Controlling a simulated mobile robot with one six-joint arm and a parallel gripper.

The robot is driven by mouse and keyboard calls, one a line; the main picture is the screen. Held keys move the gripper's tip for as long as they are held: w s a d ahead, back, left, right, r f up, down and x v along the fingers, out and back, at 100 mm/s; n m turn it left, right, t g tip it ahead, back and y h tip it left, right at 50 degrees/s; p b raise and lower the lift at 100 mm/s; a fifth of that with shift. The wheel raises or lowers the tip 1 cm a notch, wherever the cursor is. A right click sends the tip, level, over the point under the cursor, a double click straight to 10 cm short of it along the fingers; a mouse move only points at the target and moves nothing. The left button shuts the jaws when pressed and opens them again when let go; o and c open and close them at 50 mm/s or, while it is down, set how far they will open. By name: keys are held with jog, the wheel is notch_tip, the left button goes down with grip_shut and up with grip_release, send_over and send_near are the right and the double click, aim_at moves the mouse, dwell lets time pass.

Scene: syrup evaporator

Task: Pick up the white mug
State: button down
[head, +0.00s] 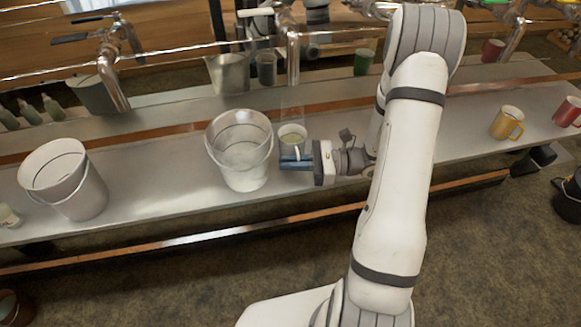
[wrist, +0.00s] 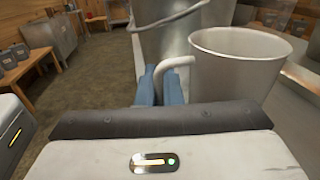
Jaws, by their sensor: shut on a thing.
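The white mug (head: 292,136) stands on the metal counter just right of a bucket in the head view. In the wrist view the mug (wrist: 232,70) is large at the right, upright, with its handle pointing left. My gripper (head: 283,160) is at the near side of the mug in the head view. Its blue fingers (wrist: 160,86) are shut on the mug's handle in the wrist view. The lower part of the mug is hidden behind my gripper, so I cannot tell if it touches the counter.
A large metal bucket (head: 240,160) stands close left of my gripper. Another bucket (head: 66,180) is farther left. A yellow mug (head: 506,123) and a red mug (head: 567,111) stand at the right. The counter (head: 455,140) between my arm and the yellow mug is clear.

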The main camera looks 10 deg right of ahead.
notch_tip(320, 180, up, 14)
jog(key=p, duration=0.1)
dwell(0.8)
